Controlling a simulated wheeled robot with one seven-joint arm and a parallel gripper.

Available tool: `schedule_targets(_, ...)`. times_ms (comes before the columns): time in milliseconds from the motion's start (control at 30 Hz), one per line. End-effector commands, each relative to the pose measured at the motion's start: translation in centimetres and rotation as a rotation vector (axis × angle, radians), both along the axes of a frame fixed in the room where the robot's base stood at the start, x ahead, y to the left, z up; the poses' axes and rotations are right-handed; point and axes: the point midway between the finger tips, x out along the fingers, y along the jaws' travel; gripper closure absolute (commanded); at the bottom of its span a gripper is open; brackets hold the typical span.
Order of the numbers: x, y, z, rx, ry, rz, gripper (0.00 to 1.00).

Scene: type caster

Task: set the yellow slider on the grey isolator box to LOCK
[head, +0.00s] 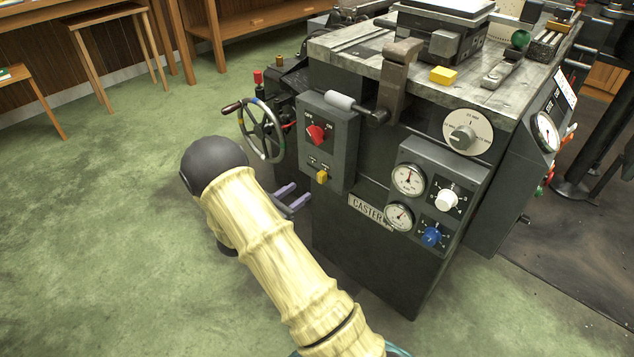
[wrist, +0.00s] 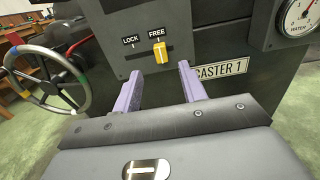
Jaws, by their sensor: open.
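The grey isolator box (head: 328,139) is fixed on the side of the dark caster machine. Its yellow slider (head: 322,176) sits low on the box's front, under a red knob (head: 316,134). In the wrist view the yellow slider (wrist: 160,52) stands under the FREE label (wrist: 157,33), at the right end of its slot. The LOCK label (wrist: 131,40) is to its left. My gripper (head: 293,199) is open and empty, below the box in the head view. In the wrist view its two lilac fingers (wrist: 158,84) stand apart below the slider, not touching it.
A handwheel (head: 262,131) stands just left of the box. To the right are the CASTER plate (head: 367,209) and a panel with gauges and a white and a blue knob (head: 432,236). Green floor is clear at left.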

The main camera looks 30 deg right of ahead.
Motion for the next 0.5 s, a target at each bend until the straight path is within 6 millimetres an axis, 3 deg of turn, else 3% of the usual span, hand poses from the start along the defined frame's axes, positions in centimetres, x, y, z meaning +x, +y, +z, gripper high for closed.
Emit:
schedule_targets(300, 1.9, -5.4, -0.3, 0.001, -0.003, -0.003, 0.58)
schedule_targets(500, 2.8, -7.8, -0.1, 0.001, -0.002, -0.001, 0.58)
